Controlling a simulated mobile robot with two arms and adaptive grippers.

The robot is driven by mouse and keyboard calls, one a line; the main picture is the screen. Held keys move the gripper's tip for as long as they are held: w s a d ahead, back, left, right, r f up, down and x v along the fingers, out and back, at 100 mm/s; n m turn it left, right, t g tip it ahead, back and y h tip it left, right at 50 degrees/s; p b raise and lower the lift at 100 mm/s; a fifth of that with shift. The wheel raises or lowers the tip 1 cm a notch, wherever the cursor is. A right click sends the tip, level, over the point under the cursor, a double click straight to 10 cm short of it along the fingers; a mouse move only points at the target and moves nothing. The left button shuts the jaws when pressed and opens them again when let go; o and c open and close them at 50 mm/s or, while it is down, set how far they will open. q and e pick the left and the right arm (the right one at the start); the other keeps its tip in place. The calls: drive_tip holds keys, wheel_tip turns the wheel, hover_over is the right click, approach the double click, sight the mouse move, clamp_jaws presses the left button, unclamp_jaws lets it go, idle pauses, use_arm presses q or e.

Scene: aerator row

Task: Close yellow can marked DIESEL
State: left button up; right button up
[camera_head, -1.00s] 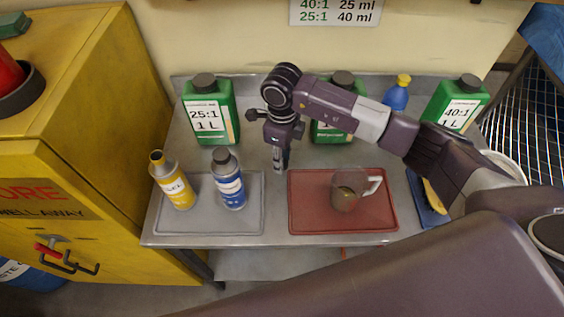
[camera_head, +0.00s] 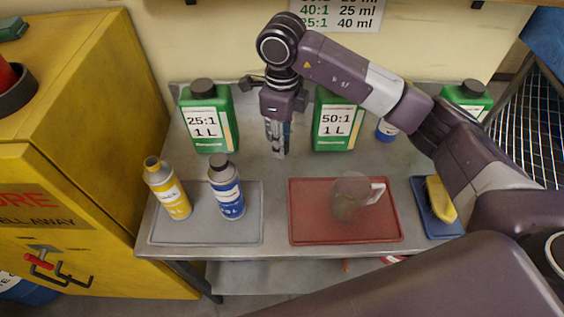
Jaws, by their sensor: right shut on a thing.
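The yellow can (camera_head: 170,192) stands upright on the left of the grey tray, its writing turned and too small to read well. Its top shows a dark round centre inside a yellow rim, and I see no cap standing up on it. My right gripper (camera_head: 278,153) points down over the bench, behind and to the right of the yellow can and apart from it. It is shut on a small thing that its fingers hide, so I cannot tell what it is. My left gripper is not in view.
A blue can (camera_head: 228,192) with a dark cap stands right of the yellow can on the grey tray (camera_head: 203,234). A clear jug (camera_head: 350,199) stands on the red tray (camera_head: 308,230). Green jugs (camera_head: 208,120) line the back. A yellow brush (camera_head: 440,198) lies right. A yellow cabinet (camera_head: 90,110) borders the left.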

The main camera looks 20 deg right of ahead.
wheel_tip(320, 180, up, 10)
drive_tip(key=b, duration=0.1)
drive_tip(key=shift+f, duration=0.1)
idle(0.5)
